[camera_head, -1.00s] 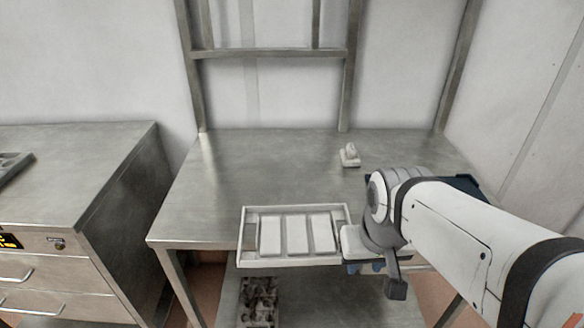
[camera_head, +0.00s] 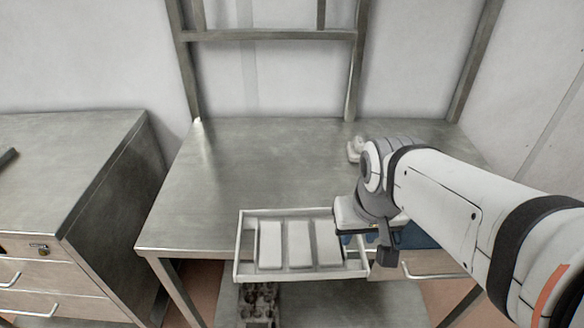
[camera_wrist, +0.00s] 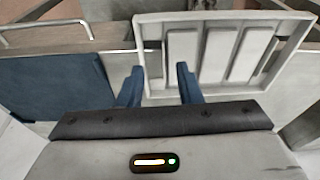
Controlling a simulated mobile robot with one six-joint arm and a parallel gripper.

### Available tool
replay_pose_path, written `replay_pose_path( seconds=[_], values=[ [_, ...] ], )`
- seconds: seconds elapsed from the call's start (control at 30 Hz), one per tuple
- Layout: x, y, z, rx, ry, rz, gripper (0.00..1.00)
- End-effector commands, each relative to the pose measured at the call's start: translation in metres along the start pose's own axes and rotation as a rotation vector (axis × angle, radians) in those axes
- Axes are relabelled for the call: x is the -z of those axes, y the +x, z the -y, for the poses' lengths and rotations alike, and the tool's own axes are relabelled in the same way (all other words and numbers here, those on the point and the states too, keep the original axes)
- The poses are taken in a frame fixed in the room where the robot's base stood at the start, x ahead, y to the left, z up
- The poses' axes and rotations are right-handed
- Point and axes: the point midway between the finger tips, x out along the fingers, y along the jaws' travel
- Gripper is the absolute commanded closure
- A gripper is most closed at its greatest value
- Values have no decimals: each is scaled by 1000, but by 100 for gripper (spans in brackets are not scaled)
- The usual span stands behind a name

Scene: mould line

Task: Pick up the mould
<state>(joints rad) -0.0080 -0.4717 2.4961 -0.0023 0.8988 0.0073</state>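The mould (camera_head: 238,245) is a pale, shallow rectangular tray with raised bars inside. It lies at the front edge of the steel table and appears to reach a little past that edge. In the wrist view the mould (camera_wrist: 200,96) fills the upper right. My gripper (camera_head: 358,243) is at the mould's right end and hides part of it. In the wrist view my gripper's two blue fingers (camera_wrist: 160,84) are apart with nothing held between them. They appear either side of the mould's end wall. The height gap cannot be told.
A blue flat item (camera_head: 415,238) lies right of the mould, partly behind my arm. A small pale object (camera_head: 354,149) stands further back. The table (camera_head: 240,165) is clear at left and centre. A drawer cabinet (camera_head: 60,180) stands left; a lower shelf holds dark parts (camera_head: 257,302).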

Motion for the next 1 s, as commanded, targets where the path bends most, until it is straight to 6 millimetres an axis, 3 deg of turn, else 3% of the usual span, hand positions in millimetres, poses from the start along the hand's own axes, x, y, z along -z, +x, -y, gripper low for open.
replay_pose_path(
  seconds=[0.17, 0.33, 0.5, 0.6, 0.77, 1.0],
  values=[
    [28, -4, 38, 22, -12, 47, 68],
    [62, 1, 106, 32, -1, 122, 68],
    [74, 14, 177, 19, 13, 181, 68],
    [73, 22, 207, 7, 21, 204, 68],
    [70, 31, 230, -4, 30, 219, 68],
    [64, 56, 232, -6, 34, 221, 68]
  ],
)
